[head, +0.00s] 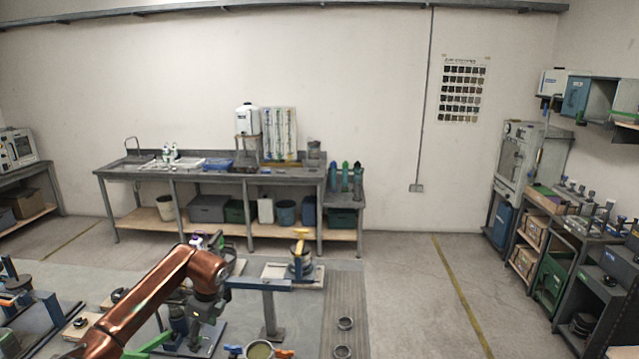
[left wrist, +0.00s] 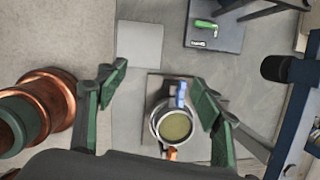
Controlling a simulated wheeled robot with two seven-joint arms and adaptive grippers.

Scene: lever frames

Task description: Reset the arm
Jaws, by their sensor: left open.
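My left arm, copper-coloured, comes in from the lower left of the head view and bends down at its wrist. Its gripper (head: 190,338) hangs low over the work area. In the left wrist view the dark green fingers of the left gripper (left wrist: 157,82) are spread wide with nothing between them. A round metal vessel with olive-green contents (left wrist: 175,126) sits below, apart from the fingers, with a blue part and an orange part at its rim. It also shows at the bottom edge of the head view (head: 260,350). My right gripper is out of view.
A blue-topped stand (head: 258,284) is right of the arm. A yellow-topped fixture (head: 301,262) stands behind it. A workbench (head: 270,178) lines the back wall. The floor (head: 400,270) at centre right is clear.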

